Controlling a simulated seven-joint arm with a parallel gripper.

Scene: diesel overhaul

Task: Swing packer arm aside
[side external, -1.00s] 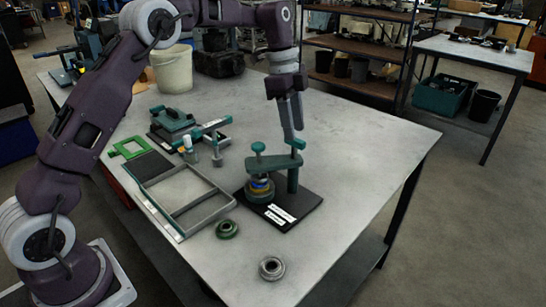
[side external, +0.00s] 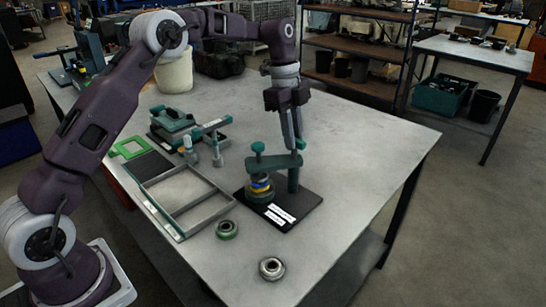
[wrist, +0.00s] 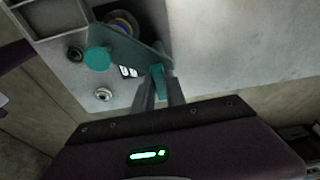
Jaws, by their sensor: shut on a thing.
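The packer stands on a black base plate (side external: 288,215) near the table's right edge, with a teal upright post (side external: 293,180). Its teal packer arm (side external: 275,161) runs level from the post top to a round knob (side external: 257,147) at the left, above a ringed stack (side external: 260,188) with blue and yellow bands. In the wrist view the arm (wrist: 130,58) partly covers the stack (wrist: 122,24). My gripper (side external: 297,146) points down at the arm's right end. Its fingers (wrist: 159,92) are shut on a teal upright piece of the arm. The fingers hide part of this grip.
A grey divided tray (side external: 187,200) lies left of the packer. A green ring (side external: 227,229) and a metal ring (side external: 271,268) lie in front. Teal tools (side external: 175,122) and a white bucket (side external: 174,72) are behind. The tabletop right of the packer is clear.

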